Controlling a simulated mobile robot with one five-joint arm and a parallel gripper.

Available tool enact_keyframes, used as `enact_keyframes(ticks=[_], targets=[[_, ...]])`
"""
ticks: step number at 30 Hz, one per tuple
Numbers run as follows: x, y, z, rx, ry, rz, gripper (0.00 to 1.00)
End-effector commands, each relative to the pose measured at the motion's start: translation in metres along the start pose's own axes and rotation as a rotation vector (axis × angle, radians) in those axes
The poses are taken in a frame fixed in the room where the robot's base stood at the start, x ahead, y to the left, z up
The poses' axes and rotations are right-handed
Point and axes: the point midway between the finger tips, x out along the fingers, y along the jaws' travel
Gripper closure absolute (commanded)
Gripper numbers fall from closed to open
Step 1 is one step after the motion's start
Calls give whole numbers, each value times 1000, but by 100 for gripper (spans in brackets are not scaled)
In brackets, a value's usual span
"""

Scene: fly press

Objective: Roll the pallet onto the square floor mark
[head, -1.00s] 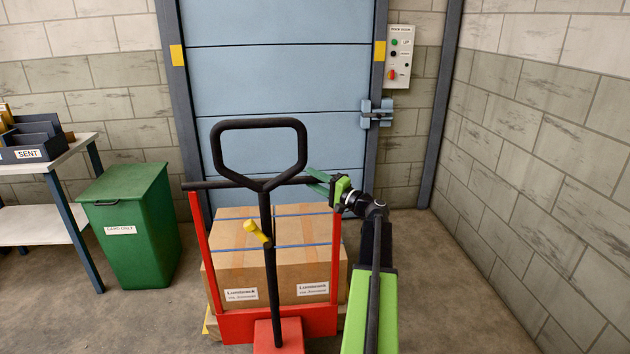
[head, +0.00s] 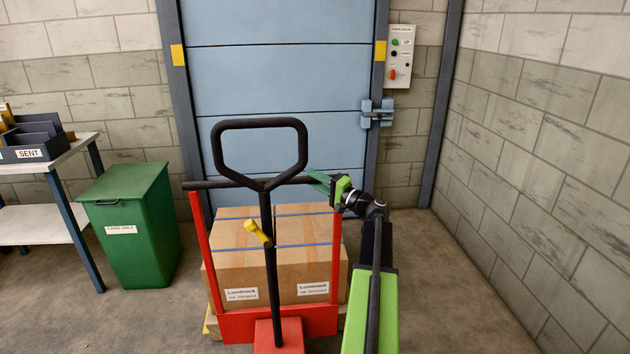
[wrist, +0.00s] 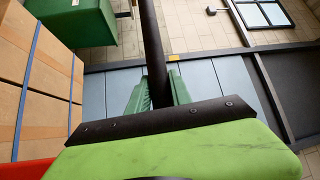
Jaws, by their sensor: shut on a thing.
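A red pallet truck (head: 285,322) with a black loop handle (head: 258,124) and a black crossbar (head: 222,185) stands in front of me. My gripper (head: 322,182) is shut on the right end of the crossbar. In the wrist view the green fingers (wrist: 155,98) close around the black bar (wrist: 154,50). The square floor mark cannot be made out.
A blue shutter door (head: 280,80) stands behind the load, with a control box (head: 400,56) to its right. A green bin (head: 130,225) and a table (head: 60,160) are at left. A block wall (head: 560,130) closes the right side. Bare floor (head: 460,290) lies right of my arm.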

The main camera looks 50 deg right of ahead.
Motion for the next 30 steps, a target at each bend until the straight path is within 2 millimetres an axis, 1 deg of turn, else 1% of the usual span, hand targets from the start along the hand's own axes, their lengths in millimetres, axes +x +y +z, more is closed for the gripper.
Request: enact_keyframes(ticks=[16,20,23,26,30], targets=[[-1,0,0,-1,0,1,100],[3,1,-4,-1,0,1,100],[12,4,-15,0,2,0,100],[27,8,-31,-1,5,-1,100],[54,14,-57,-2,4,-4,100]])
